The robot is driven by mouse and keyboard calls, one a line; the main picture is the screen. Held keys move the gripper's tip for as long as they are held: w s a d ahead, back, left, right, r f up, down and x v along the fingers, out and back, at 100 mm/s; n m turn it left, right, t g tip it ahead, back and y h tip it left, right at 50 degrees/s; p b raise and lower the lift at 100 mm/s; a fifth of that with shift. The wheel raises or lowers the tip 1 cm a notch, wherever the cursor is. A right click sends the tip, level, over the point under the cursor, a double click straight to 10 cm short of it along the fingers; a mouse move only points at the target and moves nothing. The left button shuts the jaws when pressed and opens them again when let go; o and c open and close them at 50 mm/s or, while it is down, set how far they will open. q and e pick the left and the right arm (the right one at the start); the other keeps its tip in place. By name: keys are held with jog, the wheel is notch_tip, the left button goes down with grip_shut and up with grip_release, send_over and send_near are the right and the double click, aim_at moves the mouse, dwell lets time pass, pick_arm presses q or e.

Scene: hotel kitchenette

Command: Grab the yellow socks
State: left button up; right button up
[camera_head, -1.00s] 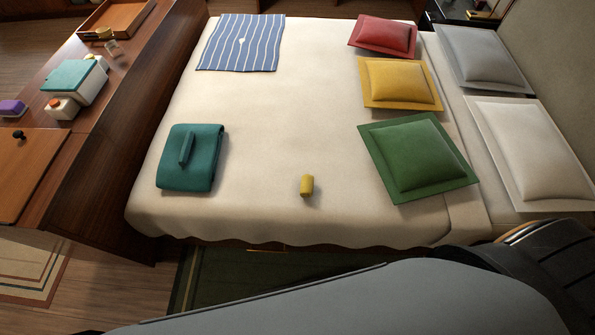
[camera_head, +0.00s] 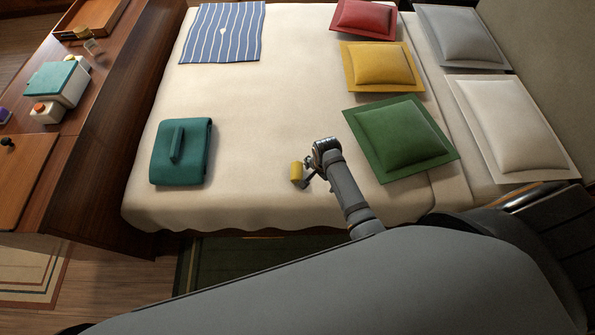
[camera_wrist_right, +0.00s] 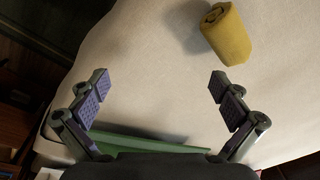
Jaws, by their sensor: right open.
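The yellow socks (camera_head: 297,172) are a small rolled bundle on the cream bed near its front edge. They also show in the right wrist view (camera_wrist_right: 229,35), at the upper right, beyond the fingertips. My right gripper (camera_head: 314,176) is just to the right of the socks in the head view. In the right wrist view my right gripper (camera_wrist_right: 160,86) has its fingers wide apart with nothing between them but bedspread. The socks lie ahead of the right-hand finger in that view, apart from it. My left gripper is in neither current view.
Green (camera_head: 402,137), yellow (camera_head: 381,64) and red (camera_head: 368,17) cushions lie on the right of the bed. A teal folded item (camera_head: 181,153) lies left, a striped cloth (camera_head: 222,32) at the far left. The bed's middle is clear.

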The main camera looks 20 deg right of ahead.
aim_at(296, 169)
jog(key=w+a+r+m, duration=0.1)
jog(key=w+a+m, duration=0.1)
jog(key=w+a+r+m, duration=0.2)
jog(key=w+m, duration=0.1)
jog(key=w+a+r+m+g, duration=0.1)
jog(key=w+a+m, duration=0.1)
jog(key=m, duration=0.1)
jog(key=shift+w+a+r, duration=0.2)
jog(key=shift+w+a, duration=0.05)
jog(key=shift+w, duration=0.05)
jog(key=shift+w+a+r+m, duration=0.2)
jog(key=shift+a+r+m, duration=0.1)
jog(key=shift+m, duration=0.3)
notch_tip(296, 169, down, 5)
jog(key=b, duration=0.5)
jog(key=shift+f, duration=0.15)
jog(key=f+b, duration=0.3)
jog(key=b, duration=0.2)
jog(key=f+b, duration=0.2)
jog(key=shift+d+f+b, duration=0.3)
jog(key=shift+f+b, duration=0.05)
jog(key=shift+b, duration=0.05)
jog(key=shift+r, duration=0.25)
jog(key=c, duration=1.3)
